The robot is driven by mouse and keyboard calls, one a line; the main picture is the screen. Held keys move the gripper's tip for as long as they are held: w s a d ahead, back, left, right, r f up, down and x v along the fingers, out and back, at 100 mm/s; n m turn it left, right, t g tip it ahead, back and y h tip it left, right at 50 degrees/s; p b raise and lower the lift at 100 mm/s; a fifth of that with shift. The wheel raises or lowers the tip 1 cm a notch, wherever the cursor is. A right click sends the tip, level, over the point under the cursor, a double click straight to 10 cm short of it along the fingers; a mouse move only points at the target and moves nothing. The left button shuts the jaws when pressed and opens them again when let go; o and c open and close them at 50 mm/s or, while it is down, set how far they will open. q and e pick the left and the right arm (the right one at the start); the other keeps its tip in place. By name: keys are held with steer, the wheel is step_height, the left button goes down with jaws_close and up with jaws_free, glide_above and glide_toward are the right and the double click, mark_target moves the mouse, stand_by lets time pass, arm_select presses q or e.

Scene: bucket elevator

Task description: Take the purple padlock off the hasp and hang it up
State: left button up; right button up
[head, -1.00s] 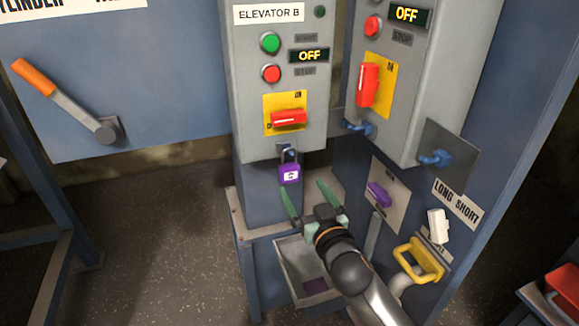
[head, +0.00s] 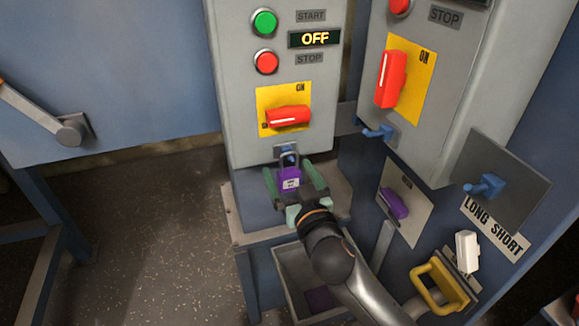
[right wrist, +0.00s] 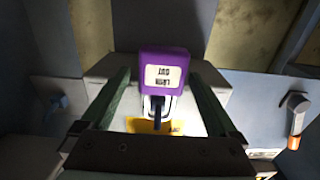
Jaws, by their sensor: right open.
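The purple padlock (head: 289,180) hangs from the hasp (head: 287,152) under the ELEVATOR B control box (head: 275,100). Its shackle is through the hasp. My right gripper (head: 296,179) is open, with one green finger on each side of the padlock body. In the right wrist view the padlock (right wrist: 163,75) sits between the two fingers (right wrist: 155,100), with a visible gap on each side. The red switch (head: 288,116) above the hasp is turned sideways, and the display reads OFF. My left gripper is not in view.
A second box (head: 430,80) with an upright red switch (head: 391,78) stands at right, with a blue hook (head: 378,131) below it. Another blue hook (head: 486,186) is on a grey plate. An open tray (head: 290,262) lies below.

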steer(key=shift+w+a, duration=0.1)
steer(key=shift+w, duration=0.05)
steer(key=shift+r, duration=0.1)
steer(key=shift+s, duration=0.2)
steer(key=shift+c, duration=0.7)
jaws_close()
